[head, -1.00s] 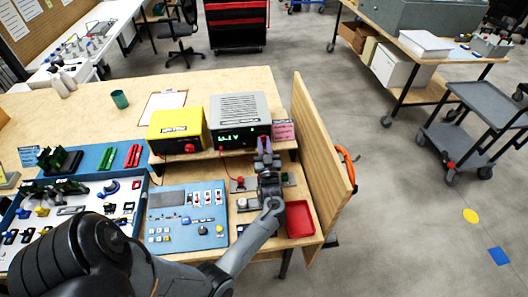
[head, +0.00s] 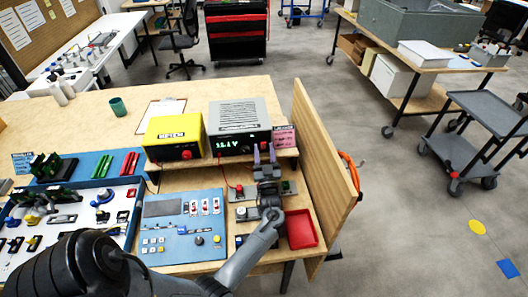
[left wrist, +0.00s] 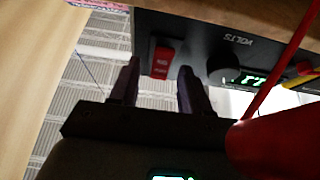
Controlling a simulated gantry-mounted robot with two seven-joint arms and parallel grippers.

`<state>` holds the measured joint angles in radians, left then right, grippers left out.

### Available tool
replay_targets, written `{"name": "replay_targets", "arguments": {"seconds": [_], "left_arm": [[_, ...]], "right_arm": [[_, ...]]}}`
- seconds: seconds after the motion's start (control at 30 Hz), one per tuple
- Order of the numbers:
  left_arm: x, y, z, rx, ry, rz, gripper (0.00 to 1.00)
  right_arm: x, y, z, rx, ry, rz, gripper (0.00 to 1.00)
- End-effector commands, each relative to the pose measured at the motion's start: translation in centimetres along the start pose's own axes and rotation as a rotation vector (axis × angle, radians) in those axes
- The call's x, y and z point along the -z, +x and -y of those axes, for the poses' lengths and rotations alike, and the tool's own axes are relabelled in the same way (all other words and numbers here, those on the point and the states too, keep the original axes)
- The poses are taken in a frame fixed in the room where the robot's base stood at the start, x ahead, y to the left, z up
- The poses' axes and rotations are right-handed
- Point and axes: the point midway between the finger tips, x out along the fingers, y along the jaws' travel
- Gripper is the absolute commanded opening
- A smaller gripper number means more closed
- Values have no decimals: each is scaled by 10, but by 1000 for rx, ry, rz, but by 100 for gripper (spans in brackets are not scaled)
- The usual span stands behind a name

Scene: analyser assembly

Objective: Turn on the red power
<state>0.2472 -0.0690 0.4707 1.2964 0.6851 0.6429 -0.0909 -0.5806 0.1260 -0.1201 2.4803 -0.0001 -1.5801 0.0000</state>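The grey power supply box (head: 239,114) stands on the raised shelf at the back of the bench. Its black front panel has a lit green display (head: 227,142). In the left wrist view a red rocker switch (left wrist: 162,62) with small light lettering sits on the panel, beside a round knob (left wrist: 222,71) and the "VOLTS" marking. My left gripper (head: 265,150) is open and empty in front of the box's right part. In the wrist view its fingers (left wrist: 160,75) stand apart, one to each side of the switch; contact cannot be told. My right gripper is not in view.
A yellow box (head: 173,136) with a red knob stands left of the supply. A red lead (left wrist: 278,62) crosses close to the wrist camera. A wooden side panel (head: 322,165) rises to the right. A red tray (head: 300,229) and a blue control panel (head: 180,228) lie below.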

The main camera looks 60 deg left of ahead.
Motion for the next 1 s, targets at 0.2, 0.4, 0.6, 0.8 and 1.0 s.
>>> {"name": "replay_targets", "arguments": {"seconds": [0.2, 0.4, 0.6, 0.8, 1.0], "left_arm": [[3, 2, 0, 0, 0, 0, 47], [23, 12, 0, 0, -2, -3, 47], [54, 10, -14, -2, -5, 1, 47], [88, -5, -38, -1, -5, 1, 47], [115, -18, -58, 0, -2, 1, 47]], "right_arm": [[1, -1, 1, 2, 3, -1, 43], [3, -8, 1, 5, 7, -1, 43], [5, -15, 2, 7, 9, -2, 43], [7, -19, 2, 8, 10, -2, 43], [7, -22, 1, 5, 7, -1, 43]]}}
